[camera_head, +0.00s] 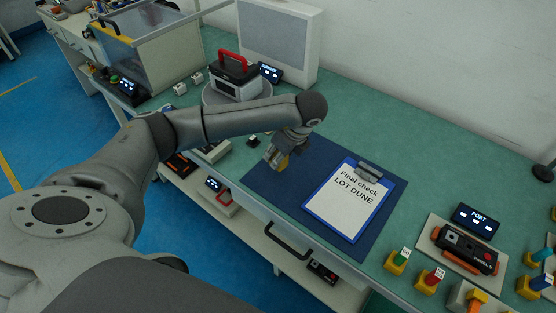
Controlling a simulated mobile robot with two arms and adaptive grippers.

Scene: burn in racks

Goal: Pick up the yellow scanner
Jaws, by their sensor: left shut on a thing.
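My left arm reaches in from the left, and my left gripper (274,155) points down over the left part of the dark blue mat. It is shut on the yellow scanner (284,163), of which only a small yellow part shows at the fingers. The rest of the scanner is hidden by the gripper. I cannot tell whether the scanner touches the mat. My right gripper is not in view.
A clipboard (349,201) reading "Final check LOT DUNE" lies on the mat (259,182). A black and orange device (465,248) sits on a plate at the right, near several yellow-based connectors. A red-handled box (234,78) stands behind my arm. The green bench (440,155) is clear behind the clipboard.

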